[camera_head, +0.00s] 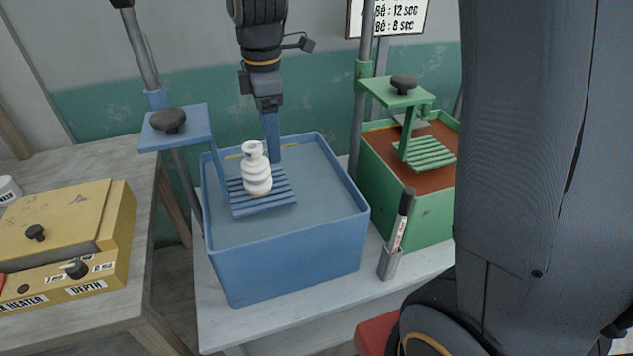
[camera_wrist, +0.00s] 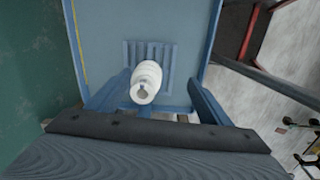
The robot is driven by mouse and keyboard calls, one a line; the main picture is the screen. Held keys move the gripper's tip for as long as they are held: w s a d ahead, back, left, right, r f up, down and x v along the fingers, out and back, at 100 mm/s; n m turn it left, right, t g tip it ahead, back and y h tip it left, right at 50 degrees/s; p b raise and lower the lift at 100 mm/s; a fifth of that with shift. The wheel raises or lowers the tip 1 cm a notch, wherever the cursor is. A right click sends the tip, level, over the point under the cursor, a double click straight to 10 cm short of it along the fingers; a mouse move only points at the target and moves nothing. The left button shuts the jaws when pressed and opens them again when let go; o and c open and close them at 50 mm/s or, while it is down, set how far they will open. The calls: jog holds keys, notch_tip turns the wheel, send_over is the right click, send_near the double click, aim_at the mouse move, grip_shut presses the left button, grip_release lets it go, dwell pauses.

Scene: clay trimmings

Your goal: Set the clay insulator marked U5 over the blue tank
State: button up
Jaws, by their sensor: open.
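The white, ribbed clay insulator (camera_head: 257,170) stands upright on a blue slatted rack (camera_head: 247,208) over the blue tank (camera_head: 285,262). No U5 mark is readable on it. In the wrist view the insulator (camera_wrist: 147,78) shows with an opening in its near end. My gripper (camera_head: 271,155) is above the tank, just behind the insulator. In the wrist view my gripper (camera_wrist: 160,78) is open, its blue fingers apart on either side of the insulator's near end, with gaps showing. Its second finger cannot be made out in the head view.
A green tank (camera_head: 405,210) with brown liquid and its own green rack (camera_head: 428,152) stands to the right. A marker in a grey holder (camera_head: 389,263) is in front. A yellow heater box (camera_head: 70,240) sits on the left bench.

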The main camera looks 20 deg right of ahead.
jog(key=s+d+f+m, duration=0.4)
jog(key=s+m, duration=0.3)
jog(key=m, duration=0.1)
jog(key=s+d+f+m+t, duration=0.1)
jog(key=s+d+f+m, duration=0.3)
jog(key=s+m, duration=0.3)
jog(key=shift+s+d+f+m, duration=0.3)
jog(key=shift+s+d+m, duration=0.15)
jog(key=shift+m, duration=0.65)
